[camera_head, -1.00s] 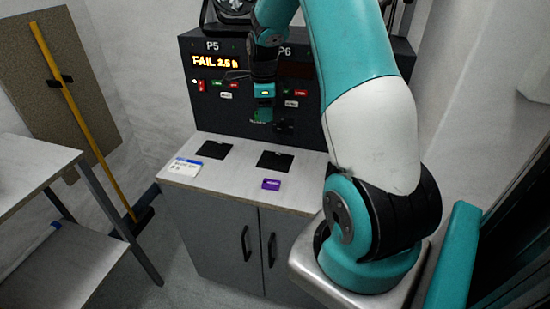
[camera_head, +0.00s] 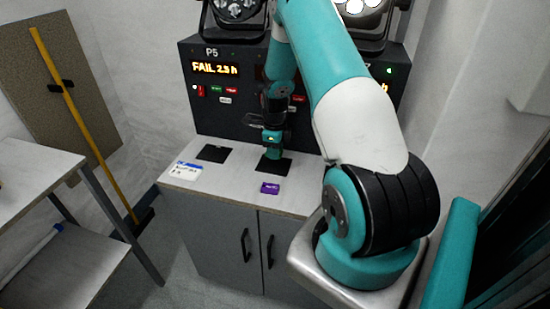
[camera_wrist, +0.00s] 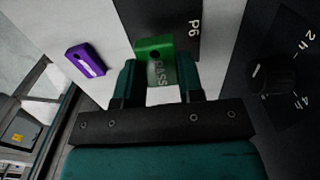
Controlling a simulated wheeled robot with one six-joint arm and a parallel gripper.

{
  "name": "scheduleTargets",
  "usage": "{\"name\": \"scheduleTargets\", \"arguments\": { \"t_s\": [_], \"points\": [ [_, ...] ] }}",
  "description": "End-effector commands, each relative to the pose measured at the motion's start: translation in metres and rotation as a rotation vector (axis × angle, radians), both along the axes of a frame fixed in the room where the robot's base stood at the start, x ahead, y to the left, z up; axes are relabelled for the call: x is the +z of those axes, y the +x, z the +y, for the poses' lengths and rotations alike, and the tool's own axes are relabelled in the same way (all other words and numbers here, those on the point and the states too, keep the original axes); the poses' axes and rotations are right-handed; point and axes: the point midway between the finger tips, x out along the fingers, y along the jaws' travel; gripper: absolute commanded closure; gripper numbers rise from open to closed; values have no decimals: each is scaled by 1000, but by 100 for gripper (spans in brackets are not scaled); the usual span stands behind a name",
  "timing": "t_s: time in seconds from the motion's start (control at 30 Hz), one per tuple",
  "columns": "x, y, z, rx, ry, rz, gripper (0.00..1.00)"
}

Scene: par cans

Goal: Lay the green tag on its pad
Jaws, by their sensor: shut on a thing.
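The green tag (camera_wrist: 154,47) is held between the two fingers of my gripper (camera_wrist: 158,80) in the wrist view, its lettering partly readable. In the head view my gripper (camera_head: 273,154) is low over the right black pad (camera_head: 274,166) on the counter. That pad, marked P6, shows behind the tag in the wrist view (camera_wrist: 185,30). The tag overlaps the pad's edge in that view; whether it touches the pad I cannot tell. In the head view the tag is hard to make out at the fingertips.
A purple tag (camera_head: 270,188) lies on the counter (camera_head: 237,185) in front of the P6 pad. Another black pad (camera_head: 214,153) lies to the left, with a white and blue card (camera_head: 183,170) beside it. The dark panel (camera_head: 228,112) with buttons and lamps stands behind.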

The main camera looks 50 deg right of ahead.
Motion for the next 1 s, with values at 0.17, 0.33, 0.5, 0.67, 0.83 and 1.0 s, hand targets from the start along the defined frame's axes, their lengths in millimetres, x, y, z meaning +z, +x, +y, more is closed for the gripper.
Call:
{"name": "scheduleTargets", "arguments": {
  "t_s": [0.17, 0.33, 0.5, 0.67, 0.83, 1.0],
  "points": [
    [-18, -1, 1, 0, 1, 2, 87],
    [-40, 0, 0, 1, 1, 0, 87],
    [-43, 0, 0, 1, 0, 0, 87],
    [-45, 0, 0, 1, 0, 0, 87],
    [-46, 0, 0, 1, 0, 0, 44],
    [-46, 0, 0, 1, 0, 0, 40]
  ]
}}
